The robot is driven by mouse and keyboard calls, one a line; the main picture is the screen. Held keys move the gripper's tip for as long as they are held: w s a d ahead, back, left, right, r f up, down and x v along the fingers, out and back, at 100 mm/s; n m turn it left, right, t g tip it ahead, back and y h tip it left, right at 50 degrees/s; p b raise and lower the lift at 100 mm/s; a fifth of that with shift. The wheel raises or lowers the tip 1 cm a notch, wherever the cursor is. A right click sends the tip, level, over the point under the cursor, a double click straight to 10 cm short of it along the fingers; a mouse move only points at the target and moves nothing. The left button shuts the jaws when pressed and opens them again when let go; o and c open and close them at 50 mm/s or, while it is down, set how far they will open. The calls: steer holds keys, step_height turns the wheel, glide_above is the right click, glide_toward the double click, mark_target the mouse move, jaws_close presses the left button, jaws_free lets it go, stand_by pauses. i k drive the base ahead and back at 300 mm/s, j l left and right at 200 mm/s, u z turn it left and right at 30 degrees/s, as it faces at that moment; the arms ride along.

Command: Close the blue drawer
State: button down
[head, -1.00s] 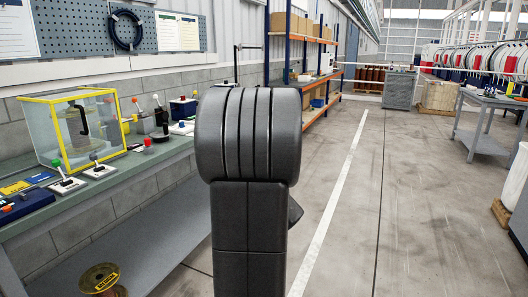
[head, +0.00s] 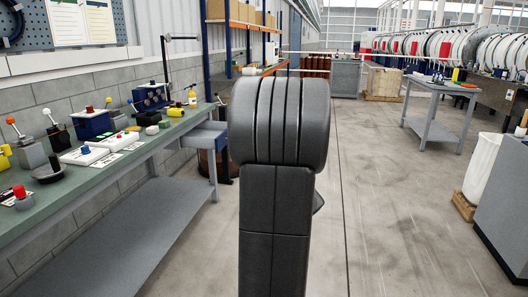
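No drawer can be made out for certain. A blue-grey box-like part (head: 204,138) juts out at the far end of the left workbench, partly behind my arm; I cannot tell whether it is a drawer. A dark blue box (head: 93,124) and a blue device with knobs (head: 150,97) stand on the bench top. My own dark arm link fills the middle of the head view and hides what is behind it. My gripper is not in view.
The green-topped workbench (head: 60,188) runs along the left wall, with a grey lower shelf (head: 130,240). Open floor (head: 390,200) lies ahead and right. A grey table (head: 437,85), a white bin (head: 482,165) and a grey cabinet (head: 505,200) stand on the right.

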mark_target(208, 134)
steer(key=i, duration=1.75)
steer(key=i+u, duration=0.1)
steer(key=i, duration=0.55)
steer(key=i+l, duration=0.2)
steer(key=i, duration=0.4)
steer(key=i+l+u, duration=0.15)
steer(key=i, duration=0.5)
